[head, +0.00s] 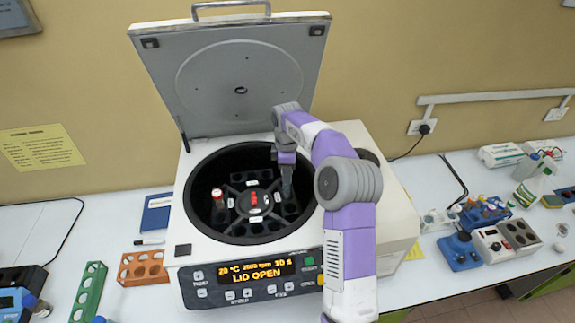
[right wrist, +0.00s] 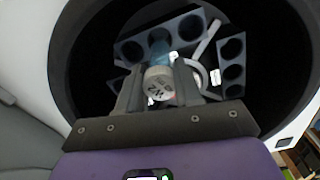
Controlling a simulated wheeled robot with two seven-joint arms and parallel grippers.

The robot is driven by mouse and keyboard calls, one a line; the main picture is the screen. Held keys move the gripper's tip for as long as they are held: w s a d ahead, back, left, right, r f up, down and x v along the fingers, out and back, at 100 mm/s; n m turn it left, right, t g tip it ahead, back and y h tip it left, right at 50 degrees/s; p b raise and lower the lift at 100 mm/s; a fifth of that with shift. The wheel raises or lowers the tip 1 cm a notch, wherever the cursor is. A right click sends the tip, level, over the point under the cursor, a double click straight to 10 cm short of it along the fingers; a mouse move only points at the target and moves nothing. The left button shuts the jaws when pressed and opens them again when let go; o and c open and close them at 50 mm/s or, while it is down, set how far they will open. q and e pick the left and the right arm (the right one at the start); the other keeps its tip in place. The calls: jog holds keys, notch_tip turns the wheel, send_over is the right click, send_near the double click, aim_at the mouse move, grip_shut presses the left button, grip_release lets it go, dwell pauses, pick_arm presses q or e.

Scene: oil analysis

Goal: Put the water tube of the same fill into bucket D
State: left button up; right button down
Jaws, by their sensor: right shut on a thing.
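The centrifuge (head: 400,215) stands with its lid raised, its display reading LID OPEN. Inside the bowl, the rotor carries dark buckets (head: 290,207) with round holes; they also show in the right wrist view (right wrist: 233,62). Their letters are too small to read. My right gripper (head: 286,178) is inside the bowl, over the right side of the rotor. It is shut on a tube with a pale, marked cap (right wrist: 158,86) and a bluish body (right wrist: 158,46). I cannot tell how deep the tube sits in a hole. My left gripper is out of view.
The raised lid (head: 240,80) stands behind the bowl, and the bowl wall surrounds my right gripper. An orange rack (head: 143,268) and a green rack (head: 88,292) lie left of the centrifuge. Blue and white devices (head: 460,250) stand to the right.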

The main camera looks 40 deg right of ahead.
notch_tip(320, 180, down, 2)
jog(key=shift+s+f+b, duration=0.1)
jog(key=shift+b, duration=0.35)
jog(key=shift+f+b, duration=0.8)
jog(key=shift+b, duration=0.2)
jog(key=shift+f+b, duration=0.4)
jog(key=shift+f, duration=0.5)
jog(key=c, duration=0.7)
grip_release()
notch_tip(320, 180, up, 8)
jog(key=shift+f, duration=0.25)
